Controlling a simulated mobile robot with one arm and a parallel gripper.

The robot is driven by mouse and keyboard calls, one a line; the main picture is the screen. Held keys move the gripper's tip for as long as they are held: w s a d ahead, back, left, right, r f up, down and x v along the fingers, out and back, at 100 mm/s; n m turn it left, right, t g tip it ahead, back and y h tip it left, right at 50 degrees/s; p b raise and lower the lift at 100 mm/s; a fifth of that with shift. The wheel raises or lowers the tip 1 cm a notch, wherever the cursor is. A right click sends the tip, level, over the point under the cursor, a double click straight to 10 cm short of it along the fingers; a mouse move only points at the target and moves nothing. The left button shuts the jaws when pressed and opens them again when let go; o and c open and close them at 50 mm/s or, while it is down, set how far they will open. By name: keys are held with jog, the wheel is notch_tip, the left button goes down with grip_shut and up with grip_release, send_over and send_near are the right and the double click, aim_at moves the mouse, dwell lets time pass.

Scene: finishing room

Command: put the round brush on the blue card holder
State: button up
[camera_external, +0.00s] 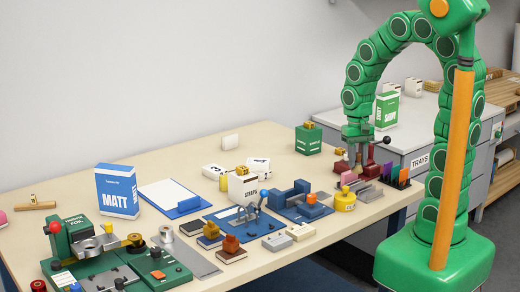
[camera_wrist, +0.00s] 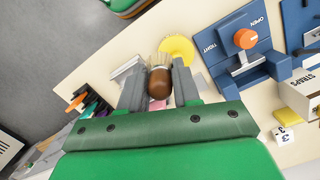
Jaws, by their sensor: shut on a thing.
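The round brush (camera_wrist: 158,82) has a brown rounded wooden body and pale bristles. In the wrist view it sits between the grey fingers of my gripper (camera_wrist: 159,90), which is shut on it.
Dark red parts and a black ball knob (camera_external: 387,140) are close by. The table (camera_external: 140,160) has free room at the back left.

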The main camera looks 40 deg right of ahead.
jog(key=w+a+r, duration=0.2)
jog(key=w+a, duration=1.8)
jog(key=w, duration=0.2)
jog(key=w+a+f, duration=0.1)
jog(key=w+a, duration=0.2)
jog(key=a, duration=0.9)
jog(key=shift+w+a+f, duration=1.15)
jog(key=shift+w+f, duration=0.45)
jog(key=shift+w, duration=0.4)
jog(key=shift+w+a+f, duration=1.1)
jog(key=shift+w+f, duration=0.45)
jog(key=shift+w, duration=0.45)
jog(key=shift+w+a+f, duration=1.15)
jog(key=shift+w+f, duration=0.45)
jog(key=shift+w, duration=0.4)
jog(key=shift+w+f, duration=0.15)
jog(key=shift+f, duration=0.05)
jog(key=shift+a+f, duration=0.1)
jog(key=shift+f, duration=1.55)
